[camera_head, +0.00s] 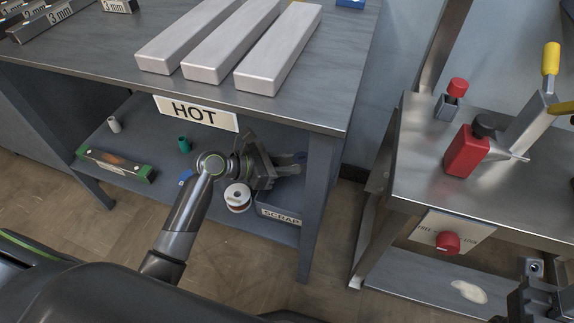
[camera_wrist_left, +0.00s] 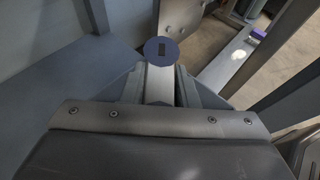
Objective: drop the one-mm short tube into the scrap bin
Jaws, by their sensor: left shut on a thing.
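My left gripper (camera_head: 296,163) reaches under the hot table's top, above and beside the scrap bin. In the left wrist view its fingers (camera_wrist_left: 160,88) are shut on a pale grey tube (camera_wrist_left: 158,84). The tube cannot be made out in the head view. The scrap bin (camera_head: 279,214) is a blue-grey box labelled SCRAP on the lower shelf; the gripper and wrist partly cover it. A dark part at the lower right edge is probably my right gripper (camera_head: 538,301); its jaws are unclear.
The table top (camera_head: 110,60) carries three silver bars (camera_head: 228,45) and hangs close above my left wrist. A spool (camera_head: 238,196), a green cup (camera_head: 184,145) and a green-ended box (camera_head: 116,165) stand on the shelf. A table leg (camera_head: 318,205) is right of the bin. A metal fixture stand (camera_head: 420,150) is farther right.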

